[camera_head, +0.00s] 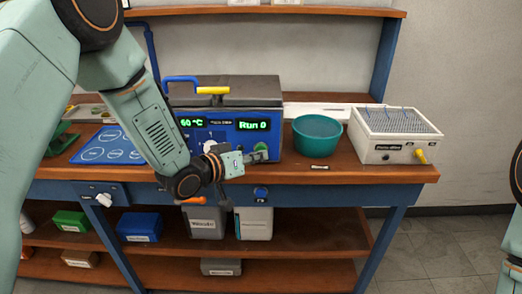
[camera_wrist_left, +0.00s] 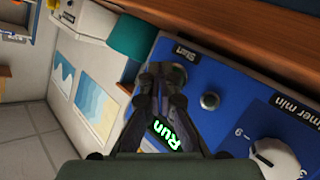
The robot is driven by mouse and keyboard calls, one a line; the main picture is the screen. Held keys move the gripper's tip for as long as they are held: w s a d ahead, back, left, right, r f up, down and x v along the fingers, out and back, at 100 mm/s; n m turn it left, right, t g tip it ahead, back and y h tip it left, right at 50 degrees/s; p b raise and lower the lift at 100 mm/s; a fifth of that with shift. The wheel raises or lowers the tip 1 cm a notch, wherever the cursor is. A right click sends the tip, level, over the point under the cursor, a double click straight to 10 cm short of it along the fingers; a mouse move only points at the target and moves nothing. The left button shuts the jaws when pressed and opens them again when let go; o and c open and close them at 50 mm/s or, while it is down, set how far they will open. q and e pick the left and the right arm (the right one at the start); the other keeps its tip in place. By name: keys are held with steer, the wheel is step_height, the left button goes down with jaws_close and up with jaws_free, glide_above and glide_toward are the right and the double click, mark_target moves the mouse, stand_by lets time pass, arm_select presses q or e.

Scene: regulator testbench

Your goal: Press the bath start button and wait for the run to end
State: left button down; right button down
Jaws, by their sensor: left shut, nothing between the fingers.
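The bath (camera_head: 225,92) is a blue box with a dark lid and a yellow-gripped handle, standing on the bench. Its green displays read about "60 °C" and "Run 0" (camera_head: 253,125). My left gripper (camera_head: 262,152) is shut and empty, in front of the bath's right lower front. In the left wrist view, the shut fingers (camera_wrist_left: 165,70) lie over the blue panel beside the "Start" label (camera_wrist_left: 185,52). A round button (camera_wrist_left: 178,73) shows partly behind the fingertips; I cannot tell whether they touch it. The fingers also partly hide the "Run" display.
A teal bowl (camera_head: 317,133) stands right of the bath, and a white box with a grid top (camera_head: 394,134) beyond it. A metal knob (camera_wrist_left: 210,100) and a white timer knob (camera_wrist_left: 274,157) are on the panel.

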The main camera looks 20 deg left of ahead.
arm_select(q)
steer(key=shift+w+a, duration=0.1)
steer(key=shift+w, duration=0.3)
stand_by(0.6)
steer(key=shift+s, duration=0.1)
steer(key=shift+s+d, duration=0.25)
steer(key=shift+s, duration=0.55)
steer(key=shift+p, duration=0.3)
steer(key=shift+s+d+p, duration=0.15)
steer(key=shift+s+d, duration=0.1)
steer(key=shift+s, duration=0.55)
steer(key=shift+s+d+p, duration=0.1)
steer(key=shift+s+d, duration=0.1)
steer(key=shift+s, duration=0.55)
steer(key=shift+s+d+p, duration=0.15)
steer(key=shift+s+d, duration=0.1)
steer(key=shift+s, duration=0.55)
